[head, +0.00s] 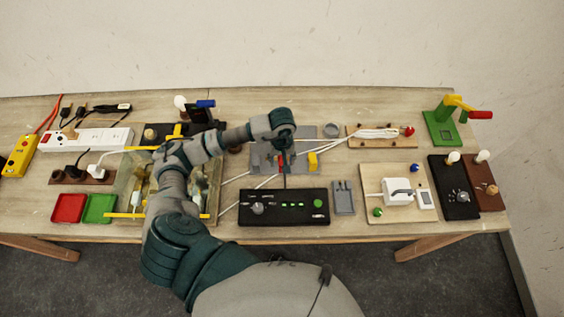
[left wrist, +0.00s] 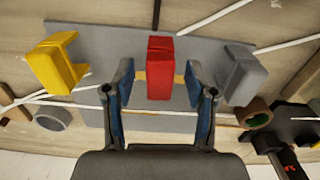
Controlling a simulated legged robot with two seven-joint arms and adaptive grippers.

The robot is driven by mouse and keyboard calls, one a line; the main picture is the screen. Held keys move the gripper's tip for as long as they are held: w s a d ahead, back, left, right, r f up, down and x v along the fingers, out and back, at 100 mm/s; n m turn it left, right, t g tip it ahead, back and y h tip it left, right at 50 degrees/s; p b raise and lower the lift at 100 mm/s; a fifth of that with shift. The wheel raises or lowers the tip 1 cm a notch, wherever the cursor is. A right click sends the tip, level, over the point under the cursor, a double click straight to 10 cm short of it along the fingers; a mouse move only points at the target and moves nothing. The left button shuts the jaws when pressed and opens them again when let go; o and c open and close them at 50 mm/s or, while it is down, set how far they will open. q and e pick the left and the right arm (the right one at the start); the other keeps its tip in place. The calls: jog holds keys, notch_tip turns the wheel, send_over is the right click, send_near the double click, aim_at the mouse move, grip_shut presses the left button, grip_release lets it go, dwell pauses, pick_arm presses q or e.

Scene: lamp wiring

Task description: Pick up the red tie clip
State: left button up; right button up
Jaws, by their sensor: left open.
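The red tie clip (left wrist: 160,68) is a small red block on a grey mat (left wrist: 190,32) in the left wrist view. In the head view the red clip (head: 281,160) shows only as a small red patch by my left gripper (head: 284,152). My left gripper (left wrist: 161,98) is open, with one blue-padded finger on each side of the red clip's near end in the picture. I cannot tell whether the fingers touch it. A yellow clip (left wrist: 56,63) and a grey clip (left wrist: 243,75) lie on either side. My right gripper is not in view.
White cables (left wrist: 215,15) run across the mat. A black control box (head: 284,206) with green buttons stands in front of it, and a grey ring (left wrist: 52,117) lies near the mat's edge. A white power strip (head: 85,139) is at the left.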

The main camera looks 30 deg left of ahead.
aim_at(282, 159)
pick_arm(q)
jog(key=shift+f, duration=0.1)
grip_shut()
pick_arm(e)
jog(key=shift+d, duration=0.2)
